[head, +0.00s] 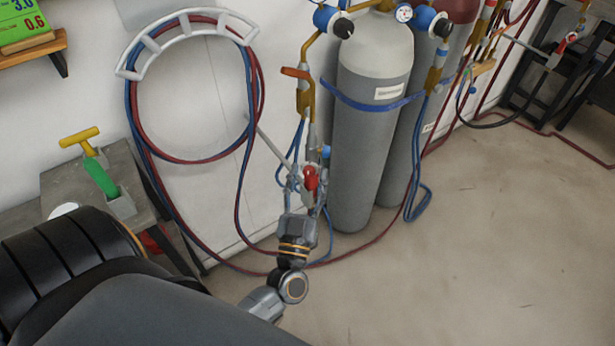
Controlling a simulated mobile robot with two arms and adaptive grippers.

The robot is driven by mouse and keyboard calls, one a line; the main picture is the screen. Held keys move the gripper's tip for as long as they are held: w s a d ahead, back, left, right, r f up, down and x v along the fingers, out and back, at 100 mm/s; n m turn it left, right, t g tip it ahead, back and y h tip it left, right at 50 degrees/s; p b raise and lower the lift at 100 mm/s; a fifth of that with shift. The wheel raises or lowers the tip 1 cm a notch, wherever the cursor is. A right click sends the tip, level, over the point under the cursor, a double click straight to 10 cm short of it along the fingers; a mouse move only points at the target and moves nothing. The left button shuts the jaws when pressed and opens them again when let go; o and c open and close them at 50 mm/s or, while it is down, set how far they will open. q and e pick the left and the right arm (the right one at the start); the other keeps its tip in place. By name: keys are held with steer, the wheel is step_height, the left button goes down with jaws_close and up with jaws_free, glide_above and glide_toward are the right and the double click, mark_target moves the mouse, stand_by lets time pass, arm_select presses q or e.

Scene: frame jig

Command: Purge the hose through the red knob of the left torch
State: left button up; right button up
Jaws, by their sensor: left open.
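The left torch (304,97) hangs upright in front of the white wall, left of the grey cylinder. Its red knob (311,177) is low on the torch, with a blue knob (326,152) a little above it. My left gripper (303,182) reaches up from below and is open, its fingers right at the red knob. I cannot tell whether they touch it. Red and blue hoses (248,120) loop over a white wall hanger (150,40) and run down toward the floor. My right gripper is not in view.
Two gas cylinders (372,140) stand close to the right of my gripper, with a blue strap (372,104) around them. Another torch (562,44) is at the upper right. A grey bench (60,185) holds yellow-handled and green-handled items at left. Floor at right is clear.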

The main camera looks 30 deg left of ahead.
arm_select(q)
jaws_close()
steer(key=shift+d+n+g+y+p, duration=0.1)
steer(key=shift+n+g+y+p, duration=0.35)
steer(key=shift+n, duration=1.15)
steer(key=shift+d+n+g+y, duration=0.1)
steer(key=shift+n+g+y, duration=0.35)
steer(key=shift+n+y, duration=0.9)
steer(key=shift+n+h, duration=0.25)
steer(key=shift+h, duration=0.05)
jaws_free()
steer(key=v, duration=1.2)
